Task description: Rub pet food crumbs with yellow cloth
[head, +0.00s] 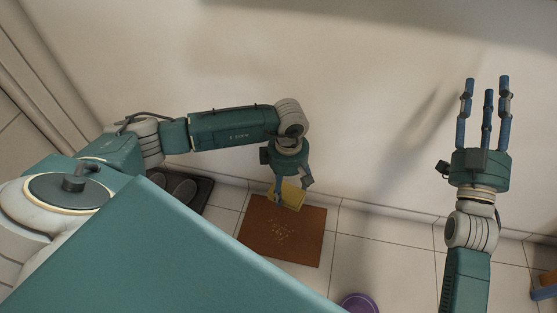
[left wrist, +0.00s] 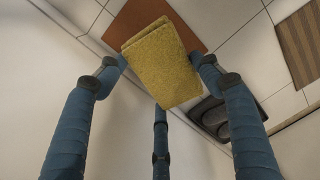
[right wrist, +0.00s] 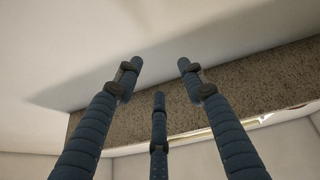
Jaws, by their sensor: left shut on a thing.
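The yellow cloth (head: 291,194) is in my left gripper (head: 290,190), over the far edge of a brown mat (head: 262,248) on the tiled floor. In the left wrist view the cloth (left wrist: 163,65) is a folded, textured square between the fingers, and the mat (left wrist: 183,20) lies beyond it. The pale crumbs (head: 283,228) are scattered near the middle of the mat, nearer the camera than the cloth. They are hidden in the left wrist view. My right gripper (head: 486,110) is raised at the right with its fingers spread and empty; it also shows in the right wrist view (right wrist: 158,75).
A dark tray with bowls (head: 184,188) stands on the floor left of the mat, by the wall. A purple round object (head: 358,303) is at the bottom, right of the mat. Orange and blue objects (head: 544,290) are at the right edge.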

